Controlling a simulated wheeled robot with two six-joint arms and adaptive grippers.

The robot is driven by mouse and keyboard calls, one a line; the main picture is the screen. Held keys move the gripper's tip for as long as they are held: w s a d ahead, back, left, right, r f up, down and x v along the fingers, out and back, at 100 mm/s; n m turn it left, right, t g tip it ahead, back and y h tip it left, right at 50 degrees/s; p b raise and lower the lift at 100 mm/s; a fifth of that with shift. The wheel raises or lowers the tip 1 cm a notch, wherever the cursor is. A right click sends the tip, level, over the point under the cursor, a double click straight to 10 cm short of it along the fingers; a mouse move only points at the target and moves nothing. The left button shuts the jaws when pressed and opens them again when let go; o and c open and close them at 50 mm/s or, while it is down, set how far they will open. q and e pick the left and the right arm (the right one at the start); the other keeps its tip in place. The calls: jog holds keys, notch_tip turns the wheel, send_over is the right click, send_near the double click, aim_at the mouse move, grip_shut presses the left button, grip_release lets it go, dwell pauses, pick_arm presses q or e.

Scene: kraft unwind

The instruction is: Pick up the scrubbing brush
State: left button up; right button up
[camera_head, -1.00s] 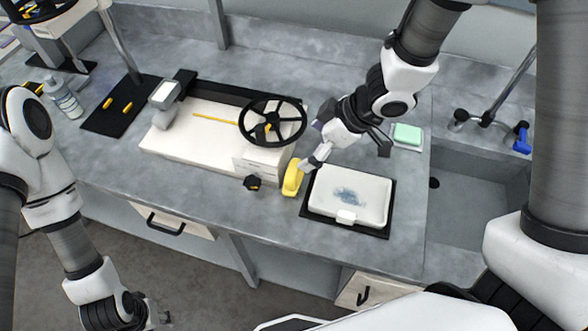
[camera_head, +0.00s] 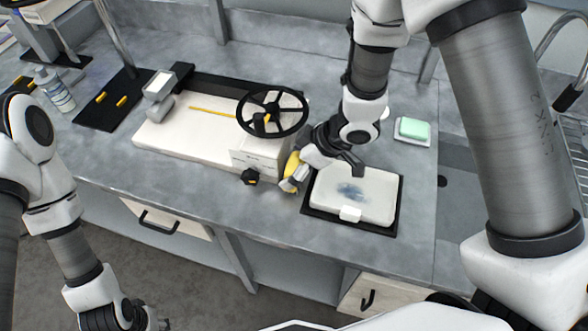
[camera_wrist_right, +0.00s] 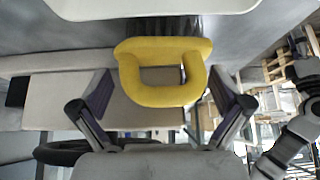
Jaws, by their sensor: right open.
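The scrubbing brush has a yellow loop handle (camera_wrist_right: 165,95) with dark bristles behind it in the right wrist view. In the head view its yellow part (camera_head: 291,163) shows beside the white machine's front right corner, partly covered by my right gripper (camera_head: 318,172). In the right wrist view the right gripper (camera_wrist_right: 160,88) is open, with one finger on each side of the handle and visible gaps on both sides. My left gripper (camera_head: 152,323) is low at the bottom left, away from the brush, its jaws too cut off to read.
A white tray (camera_head: 376,208) with a blue stain lies on a black mat right of the brush. A white machine with a black handwheel (camera_head: 272,112) stands left. A green sponge (camera_head: 413,128) lies behind, near the sink (camera_head: 452,195). The front counter strip is clear.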

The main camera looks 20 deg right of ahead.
jog(key=shift+s+r, duration=0.1)
jog(key=shift+s, duration=0.05)
jog(key=c, duration=1.1)
jog(key=shift+o, duration=0.2)
jog(key=shift+r, duration=0.1)
